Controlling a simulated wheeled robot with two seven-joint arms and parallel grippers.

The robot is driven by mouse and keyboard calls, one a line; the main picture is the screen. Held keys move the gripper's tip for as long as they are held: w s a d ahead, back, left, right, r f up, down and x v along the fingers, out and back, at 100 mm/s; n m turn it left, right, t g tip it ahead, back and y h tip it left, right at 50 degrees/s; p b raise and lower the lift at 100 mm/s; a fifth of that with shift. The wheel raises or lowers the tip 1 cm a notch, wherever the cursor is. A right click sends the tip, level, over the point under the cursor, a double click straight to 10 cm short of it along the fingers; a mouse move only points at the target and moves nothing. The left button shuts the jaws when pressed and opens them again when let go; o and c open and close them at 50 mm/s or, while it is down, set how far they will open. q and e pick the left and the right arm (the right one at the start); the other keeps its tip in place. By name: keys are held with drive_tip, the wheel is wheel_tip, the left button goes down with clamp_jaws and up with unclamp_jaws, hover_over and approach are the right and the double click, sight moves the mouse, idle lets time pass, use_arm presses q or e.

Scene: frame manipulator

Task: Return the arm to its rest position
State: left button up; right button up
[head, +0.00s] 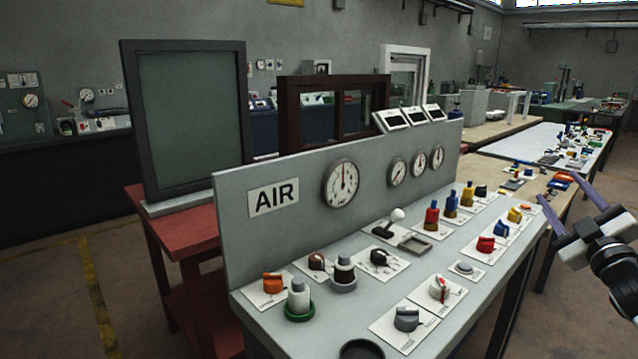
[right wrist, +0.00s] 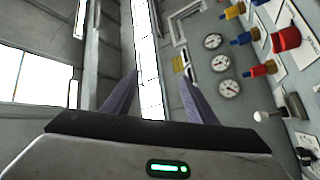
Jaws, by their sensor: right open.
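My right gripper (head: 570,204) is at the right edge of the head view, raised beside the right end of the grey control desk. Its two purple-grey fingers are spread apart with nothing between them. In the right wrist view the same open fingers (right wrist: 152,95) point toward the ceiling and windows, and the desk's dials and knobs show sideways at the right. The right arm's dark wrist enters from the right edge of the head view. My left gripper is not in view.
The desk (head: 452,325) carries several coloured knobs, a white-balled lever (head: 397,215) and an upright panel with gauges (head: 341,184). A dark-framed board (head: 190,120) stands on a red table (head: 150,205) behind it. More cluttered benches (head: 545,143) stand at the back right. Floor at the lower left is clear.

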drive_tip(key=d+f+m+g+h, duration=0.35)
drive_tip(key=f+m+g, duration=0.2)
drive_tip(key=f, duration=0.45)
drive_tip(key=s+a+f+g+y, duration=0.1)
drive_tip(key=s+a+f, duration=0.35)
drive_tip(key=f, duration=0.35)
drive_tip(key=s+a+f+g+y, duration=0.1)
drive_tip(key=s+a+f+y, duration=0.15)
drive_tip(key=a+f, duration=0.45)
drive_tip(key=s+a+f+g+y, duration=0.1)
drive_tip(key=s+a+f, duration=0.35)
drive_tip(key=f, duration=0.55)
drive_tip(key=s+a+f+g+y, duration=0.1)
drive_tip(key=s+a+f, duration=0.4)
drive_tip(key=s, duration=0.4)
drive_tip(key=s+a+f+m+g+y, duration=0.1)
drive_tip(key=s+a+f, duration=0.3)
drive_tip(key=s+a, duration=0.4)
drive_tip(key=s+a+f+m+g+y, duration=0.1)
drive_tip(key=s+a+f, duration=0.4)
drive_tip(key=s, duration=0.7)
drive_tip(key=shift+s+a+f+g, duration=0.2)
drive_tip(key=shift+a+f+g, duration=0.15)
drive_tip(key=shift+a+g, duration=0.5)
drive_tip(key=shift+a, duration=0.2)
